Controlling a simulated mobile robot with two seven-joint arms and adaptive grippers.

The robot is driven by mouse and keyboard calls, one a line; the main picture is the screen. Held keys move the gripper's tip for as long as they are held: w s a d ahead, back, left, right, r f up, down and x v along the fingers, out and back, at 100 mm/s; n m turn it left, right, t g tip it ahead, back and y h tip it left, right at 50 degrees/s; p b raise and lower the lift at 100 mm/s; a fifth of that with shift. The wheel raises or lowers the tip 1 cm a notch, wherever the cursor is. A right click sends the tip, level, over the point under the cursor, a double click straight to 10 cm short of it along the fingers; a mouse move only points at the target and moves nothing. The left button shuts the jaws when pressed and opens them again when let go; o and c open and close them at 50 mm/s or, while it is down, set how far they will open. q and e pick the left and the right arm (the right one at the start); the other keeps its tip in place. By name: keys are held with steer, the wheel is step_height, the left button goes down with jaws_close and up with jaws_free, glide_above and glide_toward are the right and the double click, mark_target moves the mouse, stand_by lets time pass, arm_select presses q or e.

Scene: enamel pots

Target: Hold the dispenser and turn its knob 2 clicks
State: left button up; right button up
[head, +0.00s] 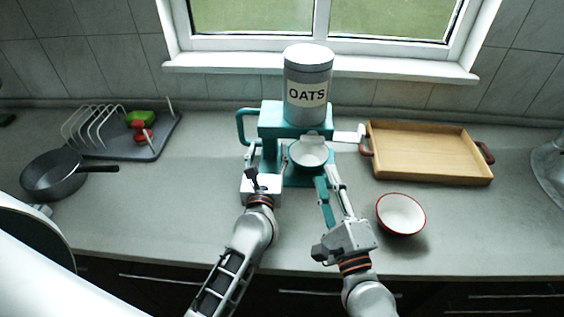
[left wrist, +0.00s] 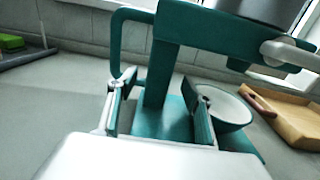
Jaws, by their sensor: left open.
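The dispenser is a teal stand (head: 270,115) carrying a grey canister (head: 307,95) labelled OATS. A white knob (head: 347,136) sticks out at its right, and also shows in the left wrist view (left wrist: 290,55). A teal pan (head: 309,155) with a pale inside sits under the canister, its handle seeming to point forward. My left gripper (head: 264,172) is open, low at the stand's left front. In the left wrist view the teal column (left wrist: 160,75) appears between its fingers, with no clear grip. My right gripper (head: 332,180) is beside the pan's handle, below the knob; its closure is unclear.
A wooden tray (head: 430,172) lies right of the dispenser, with a red-rimmed bowl (head: 401,214) in front of it. At the left are a dark frying pan (head: 52,176) and a dish rack (head: 105,150). The window sill (head: 400,72) is behind.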

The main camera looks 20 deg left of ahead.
mark_target(269, 142)
arm_select(q)
steer(key=shift+x, duration=2.5)
